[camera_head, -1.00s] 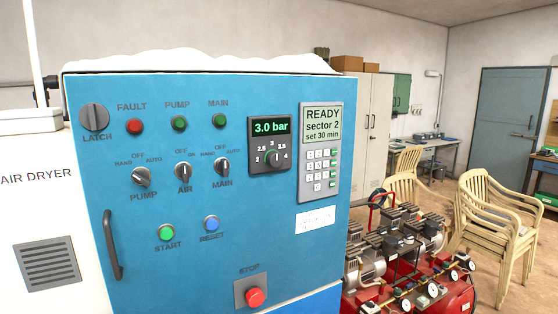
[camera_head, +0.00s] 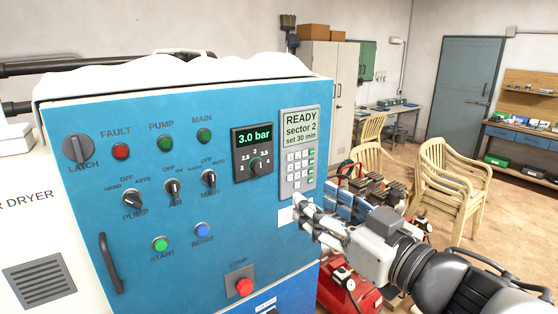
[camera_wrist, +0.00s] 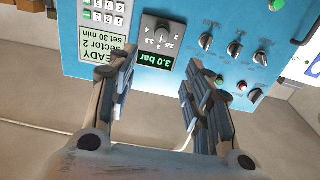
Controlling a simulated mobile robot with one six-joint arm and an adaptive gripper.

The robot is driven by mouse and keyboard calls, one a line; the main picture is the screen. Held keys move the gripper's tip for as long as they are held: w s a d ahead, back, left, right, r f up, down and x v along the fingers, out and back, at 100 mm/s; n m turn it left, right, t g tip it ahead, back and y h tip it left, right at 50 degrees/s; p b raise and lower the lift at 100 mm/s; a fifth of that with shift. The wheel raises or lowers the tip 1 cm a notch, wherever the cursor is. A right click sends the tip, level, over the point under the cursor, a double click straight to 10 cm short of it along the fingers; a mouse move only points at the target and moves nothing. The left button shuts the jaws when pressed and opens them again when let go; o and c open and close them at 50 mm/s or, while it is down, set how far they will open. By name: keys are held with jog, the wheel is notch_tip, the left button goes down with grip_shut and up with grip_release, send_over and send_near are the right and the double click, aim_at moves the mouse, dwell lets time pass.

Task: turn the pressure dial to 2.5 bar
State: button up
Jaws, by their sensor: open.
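The pressure dial (camera_head: 255,167) is a dark round knob on a black plate on the blue cabinet front. Its scale runs from 2 to 4, and the green display (camera_head: 254,139) above it reads 3.0 bar. In the wrist view, which is upside down, the dial (camera_wrist: 163,33) lies beyond the fingertips, with the display (camera_wrist: 154,61) between them. My gripper (camera_head: 312,208) is open and empty, to the lower right of the dial and apart from it. It also shows in the wrist view (camera_wrist: 160,75), with a wide gap between its fingers.
A keypad panel (camera_head: 300,165) sits right of the dial. Selector switches (camera_head: 171,190) and push buttons (camera_head: 160,244), including a red STOP (camera_head: 244,287), are to its left and below. A red compressor (camera_head: 352,297) stands behind my arm. Stacked chairs (camera_head: 452,195) stand further back.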

aim_at(260, 167)
jog(key=b+x, duration=0.2)
jog(key=x, duration=1.5)
jog(key=shift+w+a+r, duration=0.1)
jog(key=shift+a, duration=0.2)
jog(key=shift+c, duration=0.2)
jog(key=c, duration=1)
jog(key=shift+n+b, duration=0.35)
jog(key=shift+n, duration=0.05)
jog(key=n+b, duration=0.1)
jog(key=n, duration=0.2)
jog(key=shift+b, duration=0.3)
jog(key=n+b, duration=0.2)
jog(key=n, duration=0.2)
jog(key=shift+n, duration=0.4)
